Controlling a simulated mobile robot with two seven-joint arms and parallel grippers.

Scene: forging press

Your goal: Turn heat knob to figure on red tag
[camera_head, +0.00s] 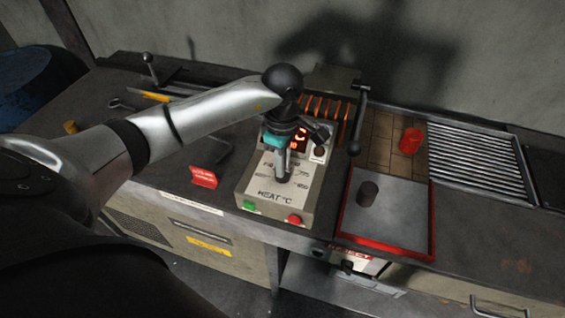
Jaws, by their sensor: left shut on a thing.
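The heat control box (252,196) is beige and marked "HEAT °C", with figures around its dial; my gripper covers part of the scale. My left gripper (283,172) points down over the middle of the dial and is shut on the heat knob, which is mostly hidden by the fingers. The red display (301,136) behind is partly covered by the gripper. A red tag (203,177) with small white writing stands on the bench left of the box; its figure is too small to read. My right gripper is not in view.
A green button (250,205) and a red button (294,219) sit on the box's front edge. A red-edged tray (405,215) with a dark cylinder (368,193) lies to the right. Beyond are a red block (411,140), a slatted rack (480,160) and a lever (358,120).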

